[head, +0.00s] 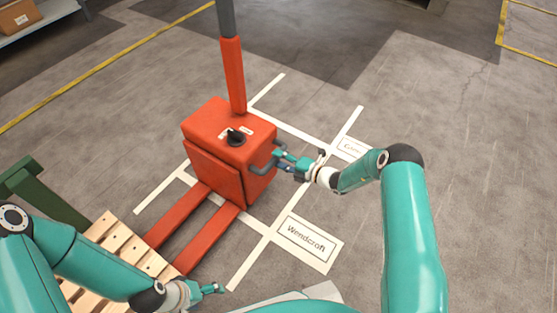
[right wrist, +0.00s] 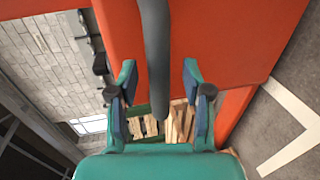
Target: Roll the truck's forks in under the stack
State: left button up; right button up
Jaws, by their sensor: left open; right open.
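The orange pallet truck (head: 228,135) stands on the floor in the middle of the head view. Its two orange forks (head: 208,240) point toward the lower left, at the wooden pallet stack (head: 108,228). Their far ends meet the slats' edge; I cannot tell how far they reach under. My right gripper (head: 284,160) is at the truck's right side, by a grey side handle (head: 262,170). In the right wrist view the grey handle bar (right wrist: 156,60) runs between the open fingers, not gripped. My left gripper (head: 212,289) is open and empty, right of the stack near the bottom edge.
White floor lines and a "Wendcroft" label (head: 306,240) lie around the truck. A dark green frame piece (head: 45,190) stands left of the stack. A shelf with a cardboard box (head: 18,17) is at the far left.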

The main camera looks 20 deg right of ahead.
jog(key=shift+x, duration=1.15)
